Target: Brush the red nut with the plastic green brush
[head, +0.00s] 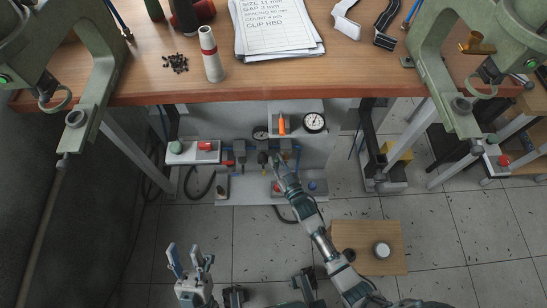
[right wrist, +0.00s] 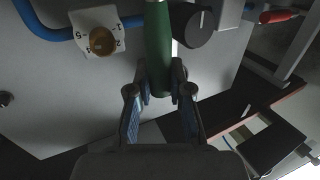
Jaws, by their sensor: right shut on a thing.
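My right gripper (head: 281,167) reaches under the table to the low pneumatic panel. In the right wrist view the right gripper (right wrist: 160,95) is shut on a green handle, the green brush (right wrist: 158,38), which points up the picture toward the panel. Its tip is cut off at the top edge. The head view does not show the brush clearly. A small red part (head: 276,187) shows on the panel just below the right gripper; I cannot tell whether it is the red nut. My left gripper (head: 189,262) is open and empty, low in front of the panel.
Beside the brush are a black knob (right wrist: 193,24), a white dial with a brass centre (right wrist: 103,42) and a blue hose (right wrist: 45,27). The head view shows gauges (head: 314,122), an orange marker (head: 281,124) and table legs (head: 127,148). A wooden board (head: 350,237) lies right of my arm.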

